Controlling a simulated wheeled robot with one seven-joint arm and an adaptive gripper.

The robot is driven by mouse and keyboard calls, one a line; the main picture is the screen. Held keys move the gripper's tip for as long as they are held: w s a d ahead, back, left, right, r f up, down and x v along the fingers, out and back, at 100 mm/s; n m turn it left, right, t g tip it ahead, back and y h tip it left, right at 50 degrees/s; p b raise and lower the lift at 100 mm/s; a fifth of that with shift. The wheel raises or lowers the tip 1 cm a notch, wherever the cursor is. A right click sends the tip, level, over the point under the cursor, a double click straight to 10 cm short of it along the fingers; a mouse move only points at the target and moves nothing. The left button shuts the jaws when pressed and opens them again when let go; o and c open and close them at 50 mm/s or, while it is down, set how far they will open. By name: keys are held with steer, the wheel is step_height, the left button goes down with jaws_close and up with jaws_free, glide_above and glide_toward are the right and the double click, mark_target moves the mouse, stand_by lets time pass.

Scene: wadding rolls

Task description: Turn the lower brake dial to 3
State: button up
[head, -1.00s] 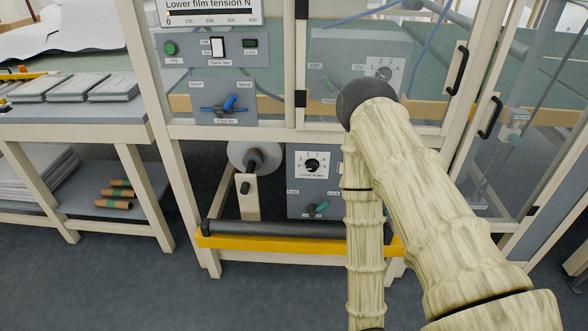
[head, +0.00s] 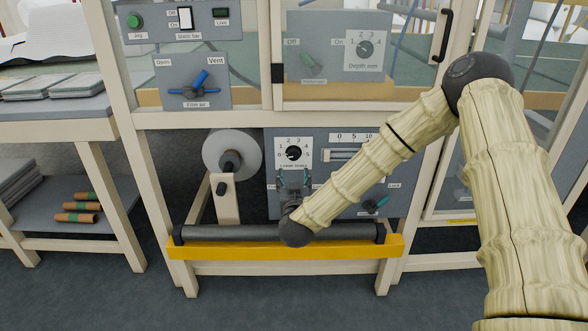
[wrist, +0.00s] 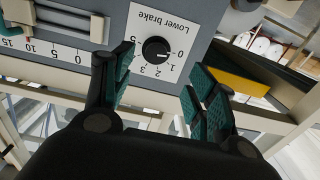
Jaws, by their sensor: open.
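The lower brake dial (head: 293,153) is a black round knob on a white numbered plate on the grey lower panel. In the wrist view the dial (wrist: 155,49) appears upside down, with its "Lower brake" label above it. Its pale pointer mark seems to face the 0 side. My gripper (head: 294,178) is just below the dial in the head view, in front of the panel. In the wrist view my gripper (wrist: 158,78) is open, with its teal-padded fingers apart on either side of the dial. The fingers appear short of the knob, and nothing is between them.
A slider scale (head: 352,140) sits right of the dial. A teal lock lever (head: 376,204) is low on the same panel. A white roll (head: 231,154) stands to the left. A yellow bar (head: 280,247) and dark roller cross below. The depth dial (head: 365,48) is above.

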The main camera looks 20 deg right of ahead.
mark_target(294, 157)
steer(key=x, duration=0.7)
steer(key=r+x, duration=0.1)
steer(key=x, duration=0.3)
steer(key=shift+d+b, duration=0.3)
steer(key=shift+b, duration=0.05)
steer(key=shift+f, duration=0.1)
steer(key=c, duration=1)
